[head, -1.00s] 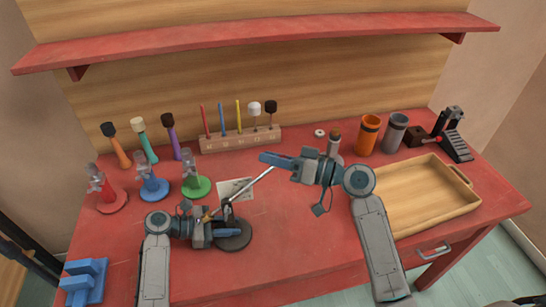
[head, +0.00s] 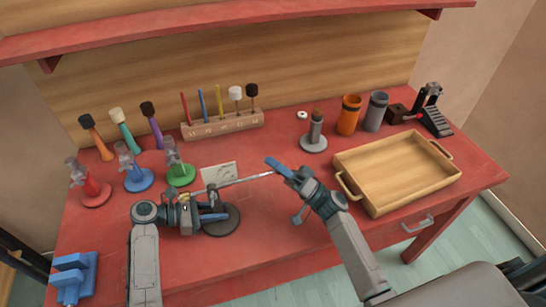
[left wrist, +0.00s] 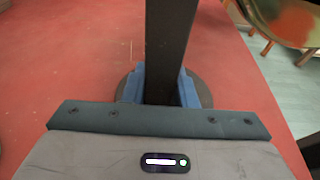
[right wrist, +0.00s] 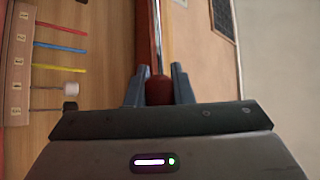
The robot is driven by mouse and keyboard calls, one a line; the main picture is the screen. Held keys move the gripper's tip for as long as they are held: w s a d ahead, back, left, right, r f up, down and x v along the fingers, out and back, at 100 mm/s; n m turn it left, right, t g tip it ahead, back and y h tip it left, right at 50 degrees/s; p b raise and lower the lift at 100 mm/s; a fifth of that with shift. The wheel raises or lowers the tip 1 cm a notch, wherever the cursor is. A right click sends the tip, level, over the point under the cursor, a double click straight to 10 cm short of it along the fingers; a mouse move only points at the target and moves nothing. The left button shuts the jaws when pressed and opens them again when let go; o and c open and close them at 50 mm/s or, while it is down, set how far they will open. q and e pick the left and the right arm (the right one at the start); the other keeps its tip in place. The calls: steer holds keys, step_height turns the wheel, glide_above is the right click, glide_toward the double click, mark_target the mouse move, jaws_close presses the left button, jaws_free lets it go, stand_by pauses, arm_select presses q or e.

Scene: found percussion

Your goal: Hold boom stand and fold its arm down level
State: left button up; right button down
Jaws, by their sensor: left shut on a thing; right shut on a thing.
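The boom stand has a round dark base (head: 222,222) on the red table. Its thin silver arm (head: 245,181) runs right from the top of the post, close to level in the head view. My left gripper (head: 218,215) is shut on the dark upright post (left wrist: 173,50), low above the base (left wrist: 205,90). My right gripper (head: 278,167) is shut on the dark red end (right wrist: 158,90) of the arm. The silver rod (right wrist: 158,42) leads away from it in the right wrist view. My left gripper partly hides the post in the head view.
A paper sheet (head: 219,173) lies behind the stand. Red, blue and green stands (head: 180,178) are at left. A mallet rack (head: 222,127) is behind. A small grey stand (head: 314,142), cups (head: 348,115) and a wooden tray (head: 373,209) are at right. The front middle table is clear.

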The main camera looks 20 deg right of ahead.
arm_select(q)
steer(key=shift+f, duration=0.25)
arm_select(e)
steer(key=shift+d+f+m+t, duration=0.1)
steer(key=shift+f+m+t, duration=0.2)
steer(key=shift+f+m, duration=0.3)
steer(key=shift+f, duration=0.15)
steer(key=c, duration=1.3)
jaws_free()
steer(key=shift+o, duration=0.2)
steer(key=shift+s+d+f, duration=0.1)
steer(key=shift+d, duration=0.05)
steer(key=s+d+f, duration=0.1)
steer(key=s+d, duration=0.8)
steer(key=d, duration=0.1)
steer(key=shift+s+d+f, duration=0.15)
steer(key=shift+s+d, duration=0.1)
steer(key=shift+d, duration=0.05)
